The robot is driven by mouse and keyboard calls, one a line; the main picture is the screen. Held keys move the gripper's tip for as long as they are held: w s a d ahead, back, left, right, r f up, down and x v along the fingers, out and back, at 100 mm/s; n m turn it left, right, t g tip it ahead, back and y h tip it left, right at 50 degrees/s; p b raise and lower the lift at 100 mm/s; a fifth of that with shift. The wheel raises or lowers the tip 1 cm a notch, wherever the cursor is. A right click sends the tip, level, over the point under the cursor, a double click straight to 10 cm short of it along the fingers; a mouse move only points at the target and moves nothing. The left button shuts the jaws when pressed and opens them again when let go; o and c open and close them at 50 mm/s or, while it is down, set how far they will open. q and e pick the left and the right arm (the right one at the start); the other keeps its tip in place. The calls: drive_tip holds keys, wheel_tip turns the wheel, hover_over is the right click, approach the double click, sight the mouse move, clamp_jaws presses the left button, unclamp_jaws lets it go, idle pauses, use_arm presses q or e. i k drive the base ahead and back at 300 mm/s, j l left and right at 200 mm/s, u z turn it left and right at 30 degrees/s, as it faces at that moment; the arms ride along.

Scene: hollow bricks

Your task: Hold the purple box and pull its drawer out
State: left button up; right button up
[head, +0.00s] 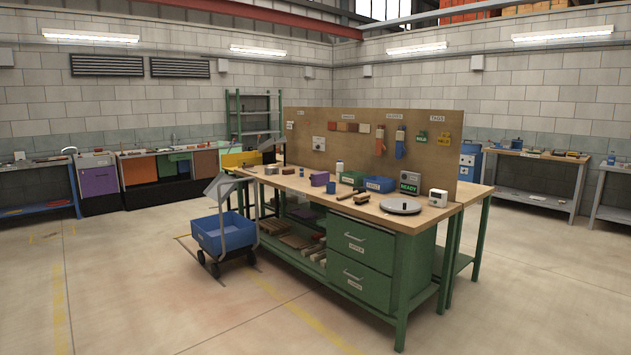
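A small purple box (319,178) stands on the wooden top of the green workbench (340,205), towards the middle of its length. It is far away and small, so its drawer cannot be made out. A small blue object (331,187) is close to its right front side; I cannot tell whether they touch. Neither of my grippers is in view.
A blue cart (224,233) stands on the floor at the workbench's left end. Tools, a grey round plate (400,205) and a green READY display (410,182) are on the bench. Two green drawers (356,250) are under it. The floor in front is clear.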

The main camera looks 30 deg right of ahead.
sight(321, 177)
drive_tip(key=i+l+z, duration=0.3)
drive_tip(key=i, duration=0.25)
drive_tip(key=i+z, duration=0.35)
drive_tip(key=i, duration=0.25)
